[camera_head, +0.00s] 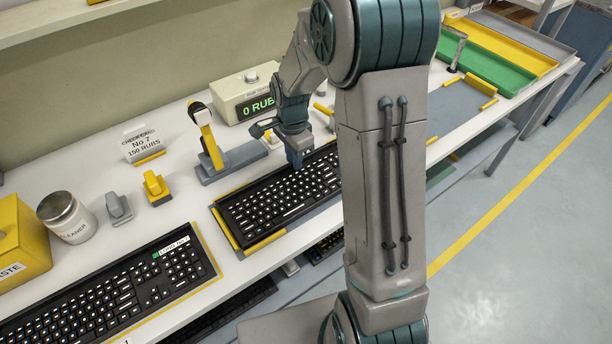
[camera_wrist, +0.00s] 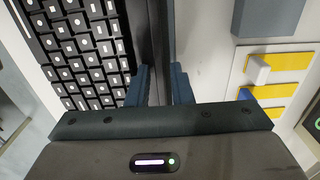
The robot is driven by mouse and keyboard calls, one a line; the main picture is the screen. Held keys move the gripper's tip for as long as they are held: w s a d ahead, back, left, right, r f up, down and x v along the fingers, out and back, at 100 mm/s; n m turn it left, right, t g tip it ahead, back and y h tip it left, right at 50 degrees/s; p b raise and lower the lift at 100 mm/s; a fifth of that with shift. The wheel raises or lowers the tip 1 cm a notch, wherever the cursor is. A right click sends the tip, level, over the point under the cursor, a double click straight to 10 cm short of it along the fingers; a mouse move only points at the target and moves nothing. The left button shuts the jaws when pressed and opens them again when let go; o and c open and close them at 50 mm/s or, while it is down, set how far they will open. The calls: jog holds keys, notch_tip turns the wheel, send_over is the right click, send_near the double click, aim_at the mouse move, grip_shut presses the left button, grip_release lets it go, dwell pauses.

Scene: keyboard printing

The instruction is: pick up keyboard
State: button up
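A black keyboard with white-marked keys (camera_head: 272,205) lies flat in a holder with yellow edge strips (camera_head: 226,229) on the white table, partly hidden behind my arm. My gripper (camera_head: 294,164) points down at the keyboard's far long edge. In the wrist view, the keyboard (camera_wrist: 85,45) fills the upper left. My two blue fingers (camera_wrist: 161,78) stand apart, with the dark edge strip between them in the picture. My gripper looks open. I cannot tell whether the fingertips are above the edge or around it.
A second keyboard (camera_head: 110,290) lies front left. A yellow scanner on a grey stand (camera_head: 213,150) and a display box (camera_head: 247,95) stand behind the keyboard. A cleaner can (camera_head: 70,220) and yellow bin (camera_head: 20,240) are left. Green tray (camera_head: 490,68) is back right.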

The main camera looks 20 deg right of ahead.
jog(key=shift+f, duration=0.15)
grip_shut()
notch_tip(320, 180, up, 18)
dwell(0.7)
jog(key=shift+c, duration=1.9)
grip_release()
grip_shut()
